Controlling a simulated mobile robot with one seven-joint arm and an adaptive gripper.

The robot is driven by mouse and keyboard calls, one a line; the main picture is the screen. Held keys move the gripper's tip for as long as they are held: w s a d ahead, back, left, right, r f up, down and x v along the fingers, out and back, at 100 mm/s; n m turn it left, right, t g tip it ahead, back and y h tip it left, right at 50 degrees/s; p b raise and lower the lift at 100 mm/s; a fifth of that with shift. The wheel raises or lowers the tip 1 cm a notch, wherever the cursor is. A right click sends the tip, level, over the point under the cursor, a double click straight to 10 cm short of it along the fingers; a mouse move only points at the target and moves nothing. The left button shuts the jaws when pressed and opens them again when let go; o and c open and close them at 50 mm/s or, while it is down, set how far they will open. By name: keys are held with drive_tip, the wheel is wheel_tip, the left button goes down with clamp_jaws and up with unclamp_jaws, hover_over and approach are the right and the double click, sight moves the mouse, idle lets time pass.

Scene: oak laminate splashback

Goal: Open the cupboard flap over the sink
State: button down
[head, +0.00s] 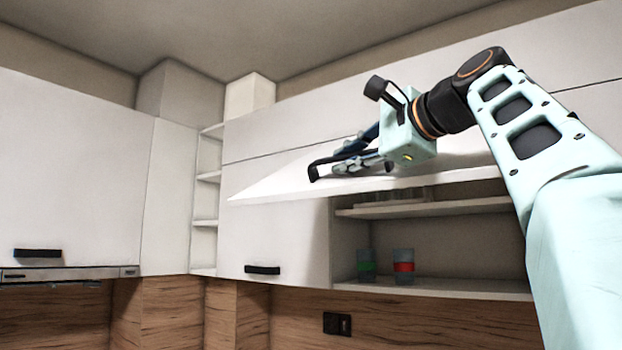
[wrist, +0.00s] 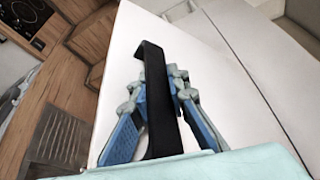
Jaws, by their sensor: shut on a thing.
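The white cupboard flap (head: 290,188) is swung up and outward, well away from the cabinet front, sloping slightly in the head view. Its black bar handle (head: 314,172) is on the flap's outer face; it also shows in the wrist view (wrist: 155,75). My gripper (head: 350,163) is shut on this handle, with blue fingers on both sides of it in the wrist view (wrist: 160,100). Below the flap, the open cupboard (head: 430,289) shows its shelves. The sink is not clearly visible.
A green-banded cup (head: 366,266) and a red-banded cup (head: 403,267) stand on the lower shelf. A closed door (head: 290,240) with a black handle is left of the opening. A hob (wrist: 38,22) shows in the wrist view.

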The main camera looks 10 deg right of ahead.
drive_tip(key=shift+s+a+r, duration=0.3)
drive_tip(key=shift+a+r, duration=0.15)
drive_tip(key=shift+r, duration=0.1)
drive_tip(key=c, duration=2.1)
unclamp_jaws()
drive_tip(key=shift+s, duration=0.1)
drive_tip(key=o, duration=0.3)
drive_tip(key=shift+s+a+r, duration=0.15)
drive_tip(key=shift+s+a, duration=0.1)
drive_tip(key=shift+w+d, duration=0.15)
drive_tip(key=shift+d, duration=0.2)
drive_tip(key=v, duration=1.2)
